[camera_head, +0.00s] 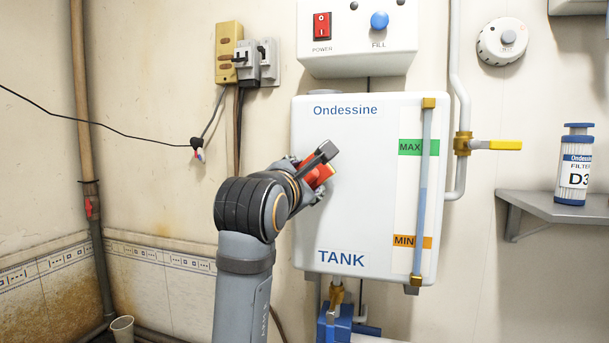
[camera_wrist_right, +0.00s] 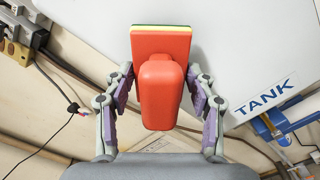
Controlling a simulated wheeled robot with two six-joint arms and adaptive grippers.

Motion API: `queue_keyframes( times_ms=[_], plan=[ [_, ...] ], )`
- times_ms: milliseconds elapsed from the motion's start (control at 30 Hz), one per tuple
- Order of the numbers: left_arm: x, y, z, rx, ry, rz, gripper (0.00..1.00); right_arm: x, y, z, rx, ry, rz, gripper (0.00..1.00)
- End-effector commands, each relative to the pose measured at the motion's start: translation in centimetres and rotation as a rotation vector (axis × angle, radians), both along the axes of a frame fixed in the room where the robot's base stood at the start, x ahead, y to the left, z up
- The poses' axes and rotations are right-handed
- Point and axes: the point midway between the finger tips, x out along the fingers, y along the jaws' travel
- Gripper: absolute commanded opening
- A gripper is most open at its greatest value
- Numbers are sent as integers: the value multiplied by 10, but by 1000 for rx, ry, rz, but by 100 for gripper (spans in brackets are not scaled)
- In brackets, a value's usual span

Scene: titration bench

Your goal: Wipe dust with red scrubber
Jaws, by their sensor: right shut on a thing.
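The red scrubber (camera_head: 318,173) is held up against the left part of the white tank's front (camera_head: 350,210). In the right wrist view the scrubber (camera_wrist_right: 162,90) shows a red handle and a red plate with thin yellow and green layers at its far edge. My right gripper (camera_head: 322,170) is shut on the scrubber's handle, with one finger on each side (camera_wrist_right: 161,95). The scrubber's pad faces the tank; whether it touches the surface I cannot tell. No dust shows clearly on the tank. My left gripper is not in view.
A control box (camera_head: 358,45) with a red switch and blue knob hangs above the tank. A level tube (camera_head: 421,190) runs down its right side. A yellow-handled valve (camera_head: 495,145) and a shelf (camera_head: 560,207) with a filter bottle (camera_head: 575,168) are right. A wire (camera_head: 95,126) hangs left.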

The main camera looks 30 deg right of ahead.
Motion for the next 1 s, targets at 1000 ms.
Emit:
queue_keyframes(
  times_ms=[1000],
  plan=[
    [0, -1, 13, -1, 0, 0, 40, 9, -11, 1, 0, 0, 0, 31]
  ],
)
